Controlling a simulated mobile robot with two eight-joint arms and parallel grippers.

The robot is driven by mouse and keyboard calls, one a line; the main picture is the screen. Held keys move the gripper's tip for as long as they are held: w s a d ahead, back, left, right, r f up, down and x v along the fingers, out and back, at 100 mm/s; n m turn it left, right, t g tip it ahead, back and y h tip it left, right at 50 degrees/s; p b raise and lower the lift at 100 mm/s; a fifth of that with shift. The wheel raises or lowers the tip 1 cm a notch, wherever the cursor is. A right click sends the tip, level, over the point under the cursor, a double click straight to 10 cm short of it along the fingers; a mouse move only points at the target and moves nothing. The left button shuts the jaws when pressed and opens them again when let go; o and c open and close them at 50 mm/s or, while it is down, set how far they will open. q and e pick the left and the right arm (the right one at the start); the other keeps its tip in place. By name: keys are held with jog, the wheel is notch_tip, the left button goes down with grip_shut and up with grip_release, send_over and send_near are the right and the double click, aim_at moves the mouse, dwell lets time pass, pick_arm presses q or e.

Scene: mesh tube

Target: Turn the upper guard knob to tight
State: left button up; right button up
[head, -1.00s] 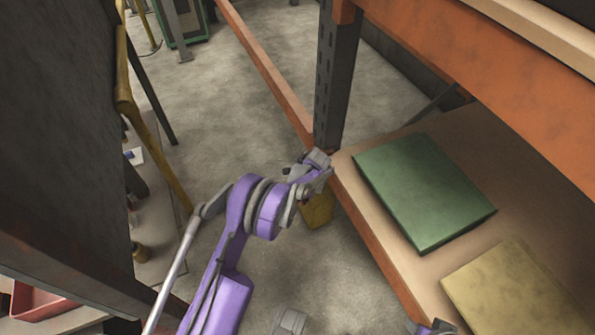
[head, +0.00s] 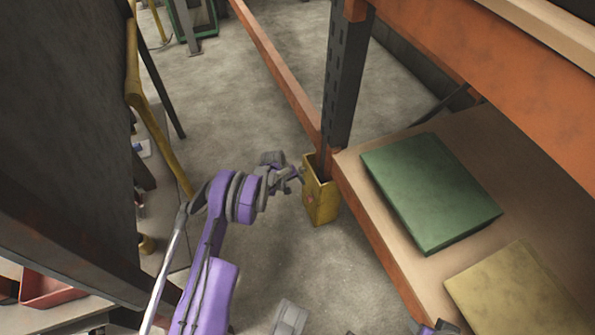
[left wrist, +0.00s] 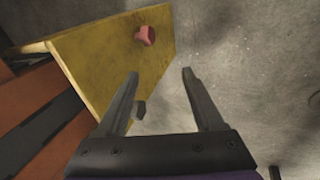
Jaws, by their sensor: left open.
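A yellow guard (head: 322,205) stands on the floor at the foot of the dark rack upright. A small red knob (head: 309,198) shows on its left face, and in the left wrist view this red knob (left wrist: 146,35) sits near the plate's far edge. A dark grey knob-like piece (left wrist: 140,110) shows at the plate's near edge, between the fingers in the picture. I cannot tell its setting. My left gripper (head: 297,174) is beside the guard's upper left side. Its two fingers (left wrist: 160,75) are apart with nothing held. My right gripper is not clearly seen.
The orange-edged shelf (head: 375,235) to the right carries a green box (head: 430,190) and a tan box (head: 515,295). A dark panel with a yellow rail (head: 155,110) stands left. Bare concrete floor (head: 250,100) lies between them.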

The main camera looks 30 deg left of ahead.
aim_at(303, 170)
pick_arm(q)
jog(key=s+a+r+n+t+h, duration=0.1)
jog(key=a+r+n+t+h, duration=0.2)
jog(key=n, duration=0.6)
jog(key=a+r+n+t+h, duration=0.1)
jog(key=a+n+t+h, duration=0.25)
jog(key=a+n, duration=0.45)
jog(key=w+d+f+n+b, duration=0.1)
jog(key=w+d+f+b, duration=0.1)
jog(key=w+d+f, duration=0.2)
jog(key=w+d, duration=0.3)
jog(key=d, duration=0.1)
jog(key=shift+w+d+n+b, duration=0.15)
jog(key=shift+d+n+b, duration=0.2)
jog(key=shift+n+b, duration=0.05)
jog(key=shift+f, duration=0.1)
grip_shut()
